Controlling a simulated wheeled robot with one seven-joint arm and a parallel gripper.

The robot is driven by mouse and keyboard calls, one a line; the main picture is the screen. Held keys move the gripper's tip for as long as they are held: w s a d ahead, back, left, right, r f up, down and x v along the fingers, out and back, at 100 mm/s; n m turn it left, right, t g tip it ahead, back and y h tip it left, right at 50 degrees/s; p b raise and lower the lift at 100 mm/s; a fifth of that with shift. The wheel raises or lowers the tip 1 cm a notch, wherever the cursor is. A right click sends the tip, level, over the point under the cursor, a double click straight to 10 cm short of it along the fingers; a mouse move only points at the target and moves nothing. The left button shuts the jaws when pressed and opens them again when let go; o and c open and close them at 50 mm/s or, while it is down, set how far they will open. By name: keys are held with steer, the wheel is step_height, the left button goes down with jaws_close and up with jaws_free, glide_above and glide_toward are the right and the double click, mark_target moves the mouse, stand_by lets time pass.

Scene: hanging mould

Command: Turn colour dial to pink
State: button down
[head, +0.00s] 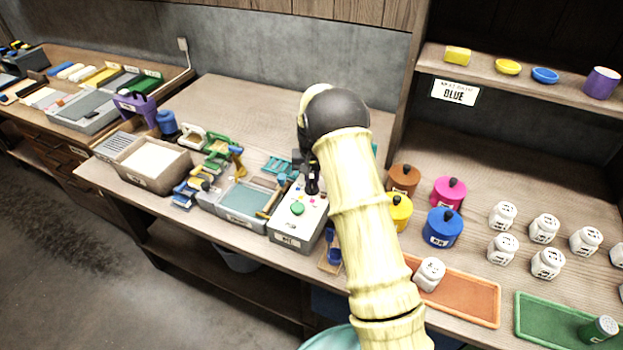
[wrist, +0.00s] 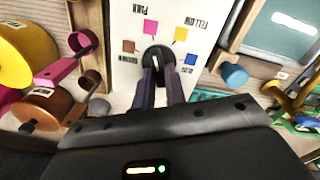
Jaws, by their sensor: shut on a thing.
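The colour dial (wrist: 154,53) is a black knob with a small white mark, on a white panel (wrist: 122,20) in the wrist view. A pink square (wrist: 150,27) and a yellow square (wrist: 180,33) lie beyond it, a brown square (wrist: 128,46) to its left and a blue square (wrist: 190,59) to its right. I cannot tell for sure which square the mark points at. My gripper (wrist: 160,76) is shut on the dial, its two dark fingers hiding the near side. In the head view, my gripper (head: 312,185) reaches down to the grey dial box (head: 287,232); the dial is hidden there.
A green button (head: 297,208) is on the box top near the front. A tray with a grey-green inside (head: 243,203) stands close on the left. Yellow (head: 399,212), blue (head: 442,228), brown and pink pots stand to the right. A sign reading BLUE (head: 454,92) hangs under the shelf.

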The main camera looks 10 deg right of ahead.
mark_target(312, 182)
steer(key=c, duration=1.4)
jaws_free()
steer(key=shift+c, duration=0.2)
step_height(312, 182, up, 18)
steer(key=b, duration=0.1)
steer(key=shift+f, duration=0.25)
steer(key=s+f+n+t, duration=0.1)
steer(key=s+f, duration=0.1)
steer(key=s, duration=1.3)
steer(key=s+f+n+t+p, duration=0.1)
steer(key=s+f, duration=0.1)
steer(key=s, duration=1.3)
steer(key=shift+a+f+t, duration=0.15)
steer(key=shift+f+t, duration=0.15)
steer(key=shift+f, duration=0.05)
